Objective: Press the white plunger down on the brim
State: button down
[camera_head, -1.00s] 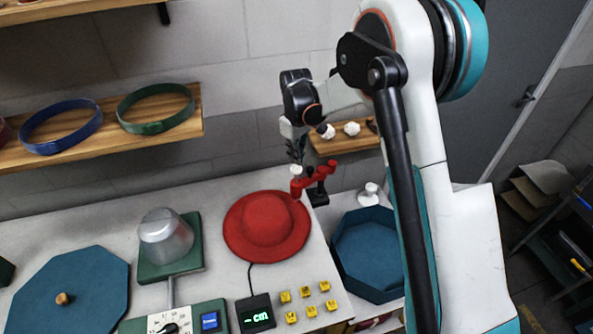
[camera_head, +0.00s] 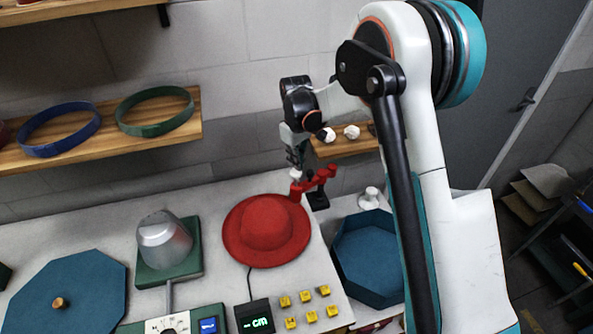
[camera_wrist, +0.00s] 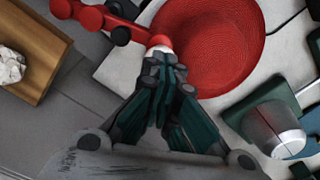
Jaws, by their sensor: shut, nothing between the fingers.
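The red hat (camera_head: 265,231) lies on the table with its wide brim flat. A red jointed arm (camera_head: 318,180) on a black stand reaches over the hat's back brim. The white plunger (camera_head: 296,174) stands at the end of this red arm, above the brim edge. My gripper (camera_head: 296,163) is shut and empty, pointing down right over the plunger. In the wrist view my gripper (camera_wrist: 164,66) hides much of the plunger (camera_wrist: 160,48), whose white edge shows beside the red arm's end (camera_wrist: 160,40). I cannot tell whether the fingertips touch it.
A display reading "cm" (camera_head: 256,316) and several yellow keys (camera_head: 308,308) sit in front of the hat. A metal dome on a green base (camera_head: 168,245) stands left. A blue octagonal tray (camera_head: 370,255) and a white knob (camera_head: 369,198) lie right. A shelf (camera_head: 340,146) is behind.

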aim_at(296, 171)
jog(key=shift+f, duration=0.15)
dwell(0.5)
jog(key=shift+f+b, duration=0.4)
jog(key=shift+f+b, duration=2)
jog(key=shift+f, duration=0.55)
jog(key=shift+s+f+b, duration=0.2)
jog(key=shift+f+b, duration=0.05)
jog(key=shift+b, duration=0.1)
dwell(0.6)
jog(key=shift+w+r+p, duration=0.15)
jog(key=shift+r+p, duration=0.3)
jog(key=shift+r, duration=0.35)
jog(key=shift+r+p, duration=2.05)
jog(key=shift+r, duration=2.75)
